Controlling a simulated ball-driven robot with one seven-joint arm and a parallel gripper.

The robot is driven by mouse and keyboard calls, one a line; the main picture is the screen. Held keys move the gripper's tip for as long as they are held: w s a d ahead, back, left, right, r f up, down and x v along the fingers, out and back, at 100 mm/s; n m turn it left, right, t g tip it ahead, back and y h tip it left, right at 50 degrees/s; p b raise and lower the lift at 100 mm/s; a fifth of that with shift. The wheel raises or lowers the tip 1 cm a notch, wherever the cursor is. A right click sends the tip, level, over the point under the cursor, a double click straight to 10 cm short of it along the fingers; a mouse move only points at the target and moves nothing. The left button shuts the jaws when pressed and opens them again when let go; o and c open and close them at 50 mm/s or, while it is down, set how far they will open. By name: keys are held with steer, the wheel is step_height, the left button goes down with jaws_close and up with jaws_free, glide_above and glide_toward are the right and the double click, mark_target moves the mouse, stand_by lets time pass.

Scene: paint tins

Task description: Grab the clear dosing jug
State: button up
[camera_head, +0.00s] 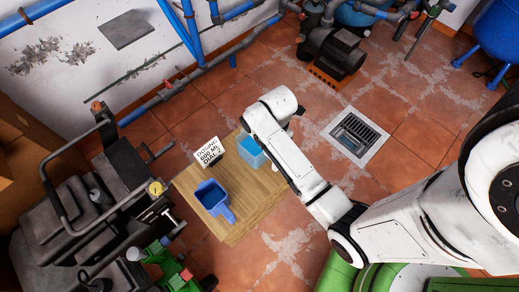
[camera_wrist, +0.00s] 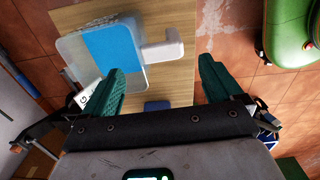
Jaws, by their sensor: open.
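The clear dosing jug (camera_head: 250,152), with light blue contents, stands on a wooden board next to my arm in the head view. In the wrist view the jug (camera_wrist: 72,47) is at upper left, its pale handle (camera_wrist: 165,50) pointing right. My gripper (camera_wrist: 163,82) is open and empty, its two green fingers spread wide. In that view the handle lies between the lines of the fingers, just beyond their tips. I cannot tell how far the fingers are above it. My arm hides the gripper in the head view.
Black machinery (camera_head: 70,205) crowds the left. A floor drain (camera_head: 355,136) and open tiles lie right of the board.

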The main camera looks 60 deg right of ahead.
steer(key=shift+a+f+b, duration=0.1)
steer(key=shift+f+b, duration=0.45)
steer(key=shift+f, duration=2.65)
jaws_close()
steer(key=shift+w+r, duration=0.15)
